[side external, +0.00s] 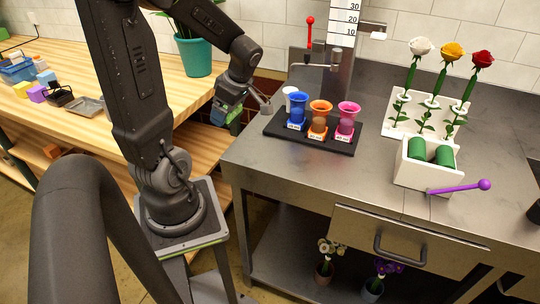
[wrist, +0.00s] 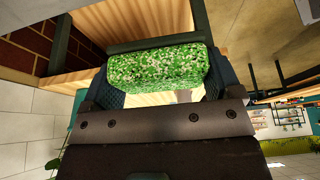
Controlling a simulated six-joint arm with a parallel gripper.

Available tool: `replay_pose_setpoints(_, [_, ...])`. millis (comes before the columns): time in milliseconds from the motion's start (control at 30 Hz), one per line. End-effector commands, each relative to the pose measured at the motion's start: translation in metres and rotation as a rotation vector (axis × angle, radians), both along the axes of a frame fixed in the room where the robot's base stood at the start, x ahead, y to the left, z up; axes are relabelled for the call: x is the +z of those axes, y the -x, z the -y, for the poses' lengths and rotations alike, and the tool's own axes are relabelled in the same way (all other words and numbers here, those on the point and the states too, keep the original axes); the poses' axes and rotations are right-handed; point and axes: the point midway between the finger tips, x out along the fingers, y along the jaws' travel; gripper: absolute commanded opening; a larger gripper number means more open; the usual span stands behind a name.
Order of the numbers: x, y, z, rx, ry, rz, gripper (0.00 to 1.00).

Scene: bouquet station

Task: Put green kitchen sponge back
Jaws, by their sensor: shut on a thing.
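The green kitchen sponge (wrist: 160,66) is a speckled green and white block held between the two fingers of my gripper (wrist: 158,85) in the wrist view. In the side external view my gripper (side external: 240,107) hangs in the air between the wooden bench and the steel counter, left of the cup rack. Only a small green patch of the sponge (side external: 232,116) shows there. The gripper is shut on the sponge.
A black rack (side external: 283,135) with blue, orange and pink cups stands on the steel counter (side external: 300,180). A white box (side external: 418,173) holds green rolls; a purple stick (side external: 460,187) lies nearby. Three roses stand behind. The wooden bench (side external: 120,70) bears a teal pot (side external: 195,55) and small blocks.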

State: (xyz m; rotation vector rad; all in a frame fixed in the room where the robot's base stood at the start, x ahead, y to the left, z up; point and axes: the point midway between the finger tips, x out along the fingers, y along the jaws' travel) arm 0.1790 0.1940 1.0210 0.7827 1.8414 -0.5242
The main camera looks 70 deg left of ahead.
Motion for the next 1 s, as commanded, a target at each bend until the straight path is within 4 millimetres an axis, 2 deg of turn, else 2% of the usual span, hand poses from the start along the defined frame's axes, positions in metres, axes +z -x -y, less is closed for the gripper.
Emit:
replay_pose_setpoints(133, [-0.01, -0.01, 0.009, 0.017, 0.001, -0.004, 0.62])
replay_pose_setpoints(400, [-0.046, -0.06, 0.042, 0.012, 0.0, -0.005, 0.62])
replay_pose_setpoints(600, [-0.065, -0.087, 0.059, 0.016, 0.0, -0.003, 0.62])
replay_pose_setpoints(767, [-0.072, -0.093, 0.064, 0.019, -0.001, -0.002, 0.62])
replay_pose_setpoints(1000, [-0.104, -0.093, 0.064, 0.018, -0.001, -0.004, 0.62])
